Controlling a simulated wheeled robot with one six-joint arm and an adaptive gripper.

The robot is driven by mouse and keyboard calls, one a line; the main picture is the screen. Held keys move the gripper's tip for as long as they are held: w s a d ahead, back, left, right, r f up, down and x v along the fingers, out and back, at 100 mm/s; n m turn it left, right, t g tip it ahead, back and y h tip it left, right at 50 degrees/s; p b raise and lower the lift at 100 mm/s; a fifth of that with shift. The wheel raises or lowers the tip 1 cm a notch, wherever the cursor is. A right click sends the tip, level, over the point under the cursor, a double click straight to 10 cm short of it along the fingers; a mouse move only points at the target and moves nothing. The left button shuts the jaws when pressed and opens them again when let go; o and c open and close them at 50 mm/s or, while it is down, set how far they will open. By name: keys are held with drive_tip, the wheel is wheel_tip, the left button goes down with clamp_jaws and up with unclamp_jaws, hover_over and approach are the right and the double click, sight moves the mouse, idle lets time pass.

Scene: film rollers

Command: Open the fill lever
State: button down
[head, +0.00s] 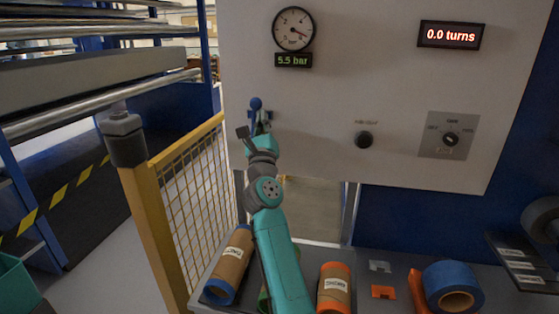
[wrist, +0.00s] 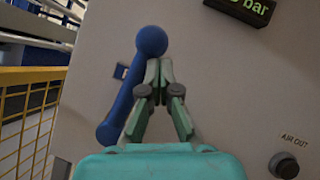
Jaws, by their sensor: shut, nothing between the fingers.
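The fill lever is a blue bar with a round ball at its upper end (wrist: 151,41), on the grey panel. In the wrist view it slants from the ball at upper right down to lower left, partly behind my gripper. My gripper (wrist: 159,66) is shut and empty, its fingertips together just below and right of the ball. Whether they touch the lever I cannot tell. In the head view the blue ball (head: 256,103) shows just above my gripper (head: 262,118), and the arm hides the lower part of the lever.
A pressure gauge (head: 293,29) sits above a 5.5 bar display (head: 293,60). A black knob (head: 364,139) and a rotary switch (head: 450,139) are to the right. A turns display (head: 451,35) reads 0.0. A yellow mesh fence (head: 195,178) stands left; rolls lie on the shelf below.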

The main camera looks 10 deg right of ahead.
drive_tip(key=shift+a, duration=0.2)
idle(0.5)
drive_tip(key=v, duration=1.2)
